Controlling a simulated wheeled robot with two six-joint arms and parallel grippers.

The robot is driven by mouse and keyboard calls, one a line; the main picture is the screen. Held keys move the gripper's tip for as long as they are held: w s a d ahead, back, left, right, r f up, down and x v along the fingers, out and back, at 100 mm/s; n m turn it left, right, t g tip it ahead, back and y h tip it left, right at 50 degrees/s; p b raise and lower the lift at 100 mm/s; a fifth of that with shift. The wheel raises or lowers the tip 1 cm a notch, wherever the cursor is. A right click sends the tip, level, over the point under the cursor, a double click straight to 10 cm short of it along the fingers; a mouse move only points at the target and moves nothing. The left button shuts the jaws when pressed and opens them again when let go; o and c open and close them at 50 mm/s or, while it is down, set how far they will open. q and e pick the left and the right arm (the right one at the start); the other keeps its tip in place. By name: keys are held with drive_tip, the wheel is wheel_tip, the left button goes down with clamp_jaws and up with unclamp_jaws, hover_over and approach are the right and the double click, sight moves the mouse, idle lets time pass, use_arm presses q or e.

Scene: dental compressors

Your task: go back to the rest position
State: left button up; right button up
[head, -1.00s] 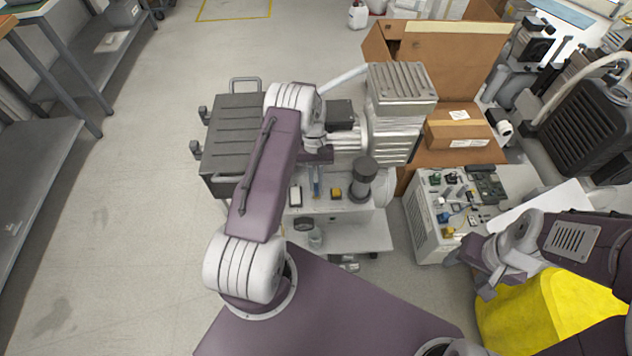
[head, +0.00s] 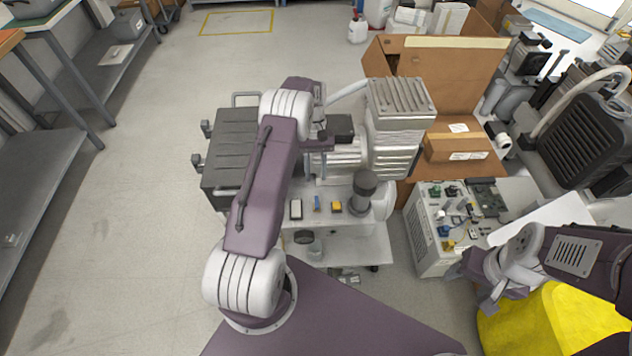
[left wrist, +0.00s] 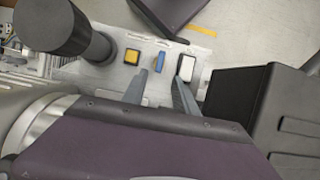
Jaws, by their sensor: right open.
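My left arm reaches forward from the left over the cart. Its gripper is mostly hidden in the head view by the wrist and the compressor. In the left wrist view my left gripper (left wrist: 158,90) has its two fingers apart with nothing between them, above the cart top. My right gripper (head: 482,293) is open and empty at the lower right, in front of the yellow bin (head: 545,320).
The cart (head: 345,240) carries a ribbed metal compressor (head: 400,100), a dark cylinder (head: 364,192) and small yellow, blue and white blocks. A parts-covered cabinet (head: 432,245) and cardboard box (head: 450,65) stand to its right. Open floor (head: 140,200) lies left.

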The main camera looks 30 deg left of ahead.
use_arm(q)
drive_tip(key=shift+r, duration=0.15)
idle(0.3)
drive_tip(key=d+r+m+t+y+p, duration=0.1)
drive_tip(key=d+r+p, duration=0.25)
drive_tip(key=r, duration=0.65)
drive_tip(key=d+r+m+t+p, duration=0.1)
drive_tip(key=d+r+p, duration=0.25)
drive_tip(key=r, duration=0.75)
drive_tip(key=s+d+r+m+t+p, duration=0.1)
drive_tip(key=s+d+r+m+p, duration=0.15)
drive_tip(key=s+r, duration=0.4)
drive_tip(key=s+f+m+t+y, duration=0.1)
drive_tip(key=s+f+t, duration=0.1)
drive_tip(key=s+f, duration=0.4)
drive_tip(key=s+p, duration=0.1)
drive_tip(key=s, duration=0.3)
drive_tip(key=shift+s+d+f+m, duration=0.3)
drive_tip(key=shift+d+f+m, duration=0.05)
drive_tip(key=shift+d, duration=0.05)
